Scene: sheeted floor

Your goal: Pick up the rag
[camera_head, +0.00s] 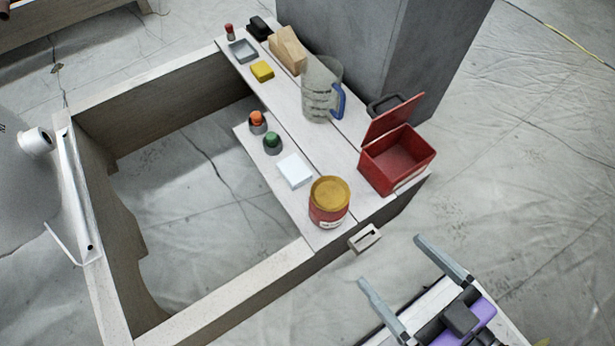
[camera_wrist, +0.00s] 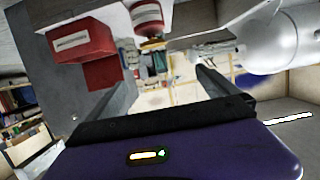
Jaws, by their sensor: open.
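No cloth is clearly recognisable as the rag. A flat white square (camera_head: 294,170) lies on the plank bench (camera_head: 285,222); it may be a folded rag, but I cannot tell. A small yellow block-like item (camera_head: 262,71) lies farther back and could be a sponge or cloth. My gripper (camera_head: 390,262) is open and empty at the lower right, off the near end of the bench. Its two fingers are spread apart, and nothing is between them in the wrist view (camera_wrist: 165,75).
On the bench stand a red-and-yellow can (camera_head: 329,203), an open red box (camera_head: 397,160), a clear jug (camera_head: 322,90), orange-topped (camera_head: 256,121) and green-topped (camera_head: 272,143) items, a grey tray (camera_head: 243,50) and a wooden block (camera_head: 288,49). A grey pillar (camera_head: 380,50) stands behind.

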